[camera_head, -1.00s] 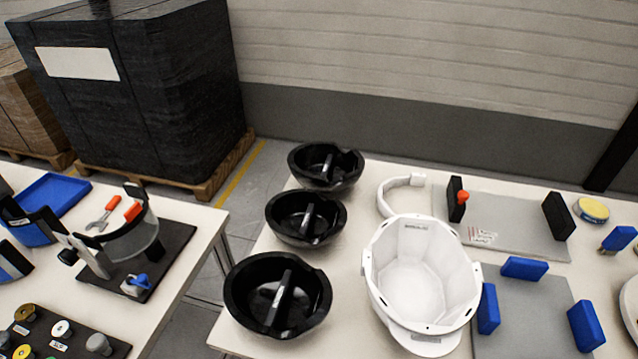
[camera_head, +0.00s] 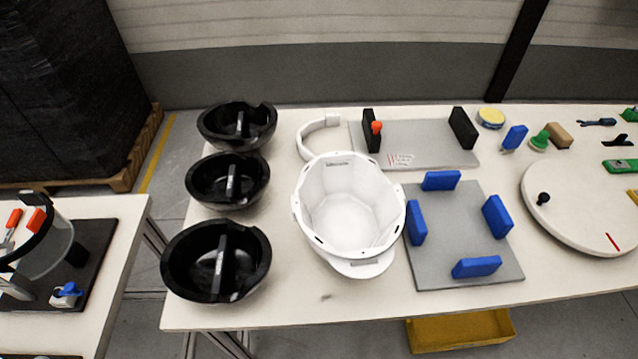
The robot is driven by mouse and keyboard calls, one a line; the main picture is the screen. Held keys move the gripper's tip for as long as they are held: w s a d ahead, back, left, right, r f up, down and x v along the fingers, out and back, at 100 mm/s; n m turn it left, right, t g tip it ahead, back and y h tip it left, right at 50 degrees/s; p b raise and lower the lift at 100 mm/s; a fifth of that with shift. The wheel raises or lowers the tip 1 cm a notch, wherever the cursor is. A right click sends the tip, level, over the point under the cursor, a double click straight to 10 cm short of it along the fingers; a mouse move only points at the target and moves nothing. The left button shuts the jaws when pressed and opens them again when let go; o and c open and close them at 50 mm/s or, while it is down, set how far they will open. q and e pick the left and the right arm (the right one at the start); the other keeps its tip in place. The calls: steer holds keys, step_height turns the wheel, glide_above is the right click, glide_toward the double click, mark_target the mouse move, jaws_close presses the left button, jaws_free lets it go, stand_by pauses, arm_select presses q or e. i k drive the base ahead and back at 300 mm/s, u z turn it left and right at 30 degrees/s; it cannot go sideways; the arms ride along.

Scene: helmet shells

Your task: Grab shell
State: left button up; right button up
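A white helmet shell (camera_head: 350,208) lies upside down on the white table, its hollow inside facing up and its brim toward the table's front edge. Nothing touches it from above. Three black bowl-like holders with a central bar stand in a column to its left: the back one (camera_head: 222,124), the middle one (camera_head: 212,192) and the front one (camera_head: 190,270). A white curved band (camera_head: 308,140) lies just behind the shell. Neither of my grippers shows in the head view.
Right of the shell is a grey plate (camera_head: 462,232) with several blue blocks. Behind it is another grey plate (camera_head: 420,135) with black blocks. A round white turntable (camera_head: 575,200) stands at right. A second table (camera_head: 125,235) is at left, across a gap. A yellow bin (camera_head: 460,332) sits below.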

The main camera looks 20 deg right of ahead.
mark_target(342, 202)
steer(key=u, duration=1.85)
steer(key=k, duration=0.85)
steer(key=z, duration=1.85)
steer(key=i, duration=0.5)
steer(key=u, duration=0.1)
